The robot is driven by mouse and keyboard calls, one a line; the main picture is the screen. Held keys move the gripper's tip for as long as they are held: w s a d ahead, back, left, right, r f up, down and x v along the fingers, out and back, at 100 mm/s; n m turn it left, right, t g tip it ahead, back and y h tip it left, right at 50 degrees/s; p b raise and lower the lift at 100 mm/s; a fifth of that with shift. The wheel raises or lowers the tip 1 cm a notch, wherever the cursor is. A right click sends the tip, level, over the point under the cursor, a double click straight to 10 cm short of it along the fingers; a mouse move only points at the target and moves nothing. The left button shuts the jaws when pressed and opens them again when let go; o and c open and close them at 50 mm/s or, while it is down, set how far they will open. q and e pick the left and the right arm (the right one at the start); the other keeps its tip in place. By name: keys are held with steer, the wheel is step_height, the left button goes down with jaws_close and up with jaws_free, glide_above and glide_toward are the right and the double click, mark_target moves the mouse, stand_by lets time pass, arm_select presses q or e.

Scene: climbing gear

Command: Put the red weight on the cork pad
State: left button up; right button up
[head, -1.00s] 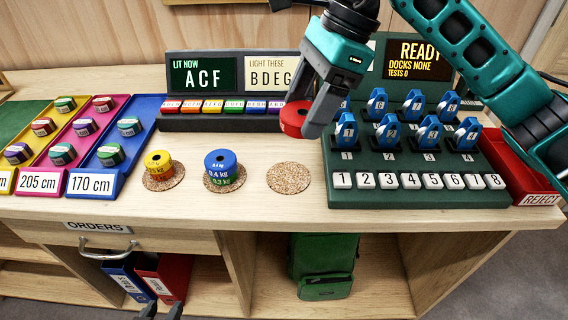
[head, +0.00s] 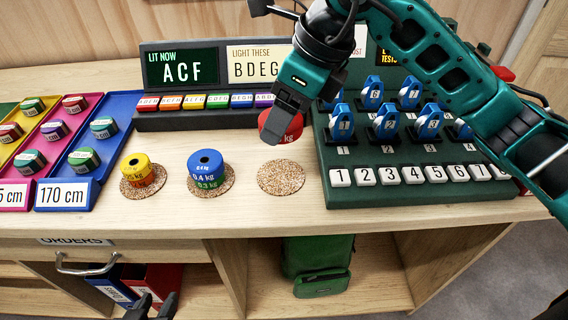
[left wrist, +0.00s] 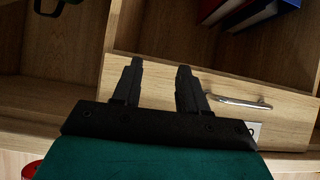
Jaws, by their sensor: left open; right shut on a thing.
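The red weight (head: 271,125) is held by my right gripper (head: 283,122), which is shut on it in the head view. The gripper's finger covers part of the weight, and its "kg" marking shows. It hangs above and behind the bare cork pad (head: 281,178), the rightmost of three round pads. A stacked blue and green weight (head: 206,172) stands on the middle pad.
A green dock board (head: 330,190) with blue devices and numbered keys stands right of the bare pad. A lit display with coloured keys (head: 210,102) is behind. Coloured trays (head: 98,165) are at left. The bench front holds a drawer handle (head: 85,268).

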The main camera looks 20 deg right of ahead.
glide_above(276, 174)
steer(key=d, duration=0.1)
steer(key=f, duration=0.4)
steer(key=s+f, duration=0.1)
steer(key=f, duration=0.1)
steer(key=shift+d+b, duration=0.1)
steer(key=shift+b, duration=0.25)
step_height(276, 174, down, 4)
steer(key=shift+f+b, duration=0.1)
steer(key=shift+b, duration=0.25)
arm_select(q)
steer(key=shift+w+d+f, duration=0.1)
steer(key=shift+w+f, duration=0.05)
steer(key=shift+f, duration=0.3)
arm_select(e)
steer(key=shift+f, duration=0.1)
arm_select(q)
steer(key=shift+f, duration=0.2)
arm_select(e)
steer(key=o, duration=1.5)
steer(key=shift+c, duration=0.2)
arm_select(q)
steer(key=shift+r, duration=0.15)
